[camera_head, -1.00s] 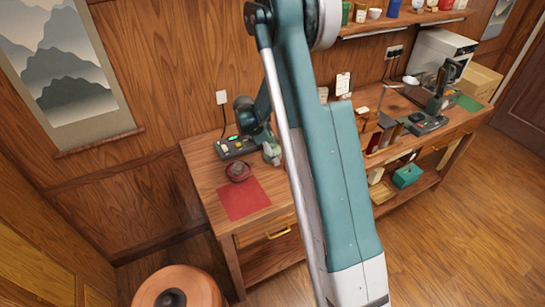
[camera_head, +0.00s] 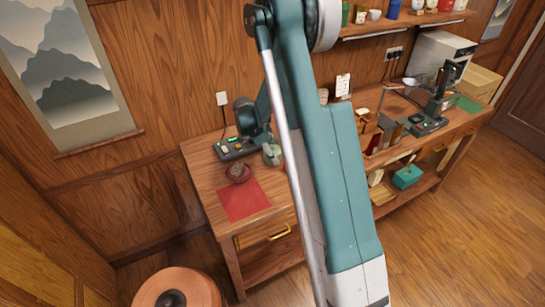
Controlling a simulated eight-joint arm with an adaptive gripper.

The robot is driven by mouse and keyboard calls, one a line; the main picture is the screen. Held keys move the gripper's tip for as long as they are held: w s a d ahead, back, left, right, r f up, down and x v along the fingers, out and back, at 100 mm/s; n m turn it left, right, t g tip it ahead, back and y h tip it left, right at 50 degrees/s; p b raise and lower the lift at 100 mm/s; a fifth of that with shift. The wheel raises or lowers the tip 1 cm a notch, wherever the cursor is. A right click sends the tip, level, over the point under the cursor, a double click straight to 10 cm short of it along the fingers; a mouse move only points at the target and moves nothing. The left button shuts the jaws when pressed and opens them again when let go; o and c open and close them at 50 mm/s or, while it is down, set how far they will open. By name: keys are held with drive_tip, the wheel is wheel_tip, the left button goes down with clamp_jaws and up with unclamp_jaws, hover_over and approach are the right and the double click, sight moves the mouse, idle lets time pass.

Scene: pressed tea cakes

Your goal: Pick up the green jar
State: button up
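A dark green jar-like container (camera_head: 345,13) stands at the left end of the wall shelf, cut by the top edge of the picture and partly behind my arm. A small pale grey-green shape (camera_head: 272,154) shows on the left of the bench below my wrist. It is too small to tell whether it is a jar or part of my gripper. My teal arm crosses the middle of the view and bends down behind itself to the bench's left end. My fingertips cannot be made out.
A control box (camera_head: 238,147) with lit buttons, a reddish-brown round dish (camera_head: 238,172) and a red mat (camera_head: 244,199) lie on the bench's left. A round stool (camera_head: 178,288) stands in front. Wooden holders, a dark device (camera_head: 440,95) and a white appliance (camera_head: 442,55) stand at right.

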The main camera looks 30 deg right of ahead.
drive_tip(key=shift+r, duration=0.4)
drive_tip(key=c, duration=0.3)
drive_tip(key=shift+r, duration=4.6)
drive_tip(key=shift+c, duration=0.2)
